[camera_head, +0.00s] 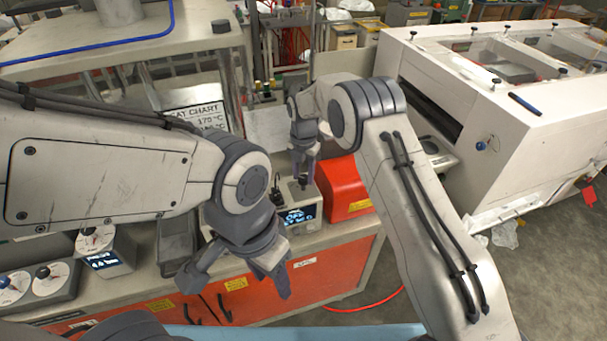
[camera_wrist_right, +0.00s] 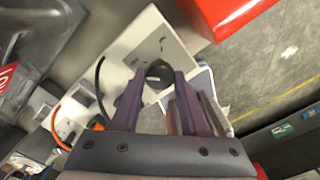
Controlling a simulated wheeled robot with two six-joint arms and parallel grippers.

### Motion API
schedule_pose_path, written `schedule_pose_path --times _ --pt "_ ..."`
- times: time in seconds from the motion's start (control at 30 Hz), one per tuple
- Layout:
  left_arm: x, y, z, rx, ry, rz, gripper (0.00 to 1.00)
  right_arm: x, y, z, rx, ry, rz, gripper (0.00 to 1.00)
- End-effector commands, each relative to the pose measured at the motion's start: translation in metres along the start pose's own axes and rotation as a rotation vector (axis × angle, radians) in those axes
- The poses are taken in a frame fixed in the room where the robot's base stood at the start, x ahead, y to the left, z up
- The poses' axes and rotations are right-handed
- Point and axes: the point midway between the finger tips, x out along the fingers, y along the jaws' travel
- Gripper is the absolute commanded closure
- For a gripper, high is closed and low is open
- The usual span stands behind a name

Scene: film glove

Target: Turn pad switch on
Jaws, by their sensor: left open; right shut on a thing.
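A pale box with a lit blue display (camera_head: 298,215) stands on the bench. Its light top plate (camera_wrist_right: 150,50) fills the upper middle of the right wrist view, with a round black switch knob (camera_wrist_right: 159,73) on it. My right gripper (camera_head: 304,180) points down over this box, and its fingers (camera_wrist_right: 157,85) are shut on the knob. The fingers hide the knob's sides, and I cannot read its setting. No label reading "pad" is legible. My left gripper (camera_head: 236,282) is open and empty in front of the bench edge.
A red box (camera_head: 345,188) stands just right of the display box. Several dial boxes, one a pressure unit (camera_head: 103,250), stand at the left of the bench. A heat chart sign (camera_head: 197,112) stands behind. A large white machine (camera_head: 500,100) is at right.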

Motion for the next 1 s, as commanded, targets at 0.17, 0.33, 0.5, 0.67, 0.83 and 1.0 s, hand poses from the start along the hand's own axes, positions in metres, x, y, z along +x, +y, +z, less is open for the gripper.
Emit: schedule_pose_path --times 0.17,0.33,0.5,0.67,0.83,1.0 --pt "0.004 0.000 0.000 0.000 0.000 0.000 0.50 0.001 0.000 0.000 0.036 0.000 -0.001 1.00" --pt "0.011 -0.001 0.001 0.001 0.000 0.000 0.50 0.001 0.000 0.001 0.123 -0.001 0.000 1.00" --pt "0.020 -0.001 0.001 0.002 0.000 0.000 0.50 0.001 0.000 0.001 0.259 -0.001 0.000 1.00" --pt "0.028 -0.002 0.002 0.000 0.000 0.000 0.50 0.001 0.000 0.001 0.410 -0.001 0.001 1.00" --pt "0.034 -0.002 0.002 -0.001 0.000 0.000 0.50 0.000 0.000 0.001 0.572 -0.001 0.001 1.00" --pt "0.039 -0.003 0.002 -0.002 0.000 0.000 0.50 0.000 0.000 0.001 0.733 -0.001 0.001 1.00"
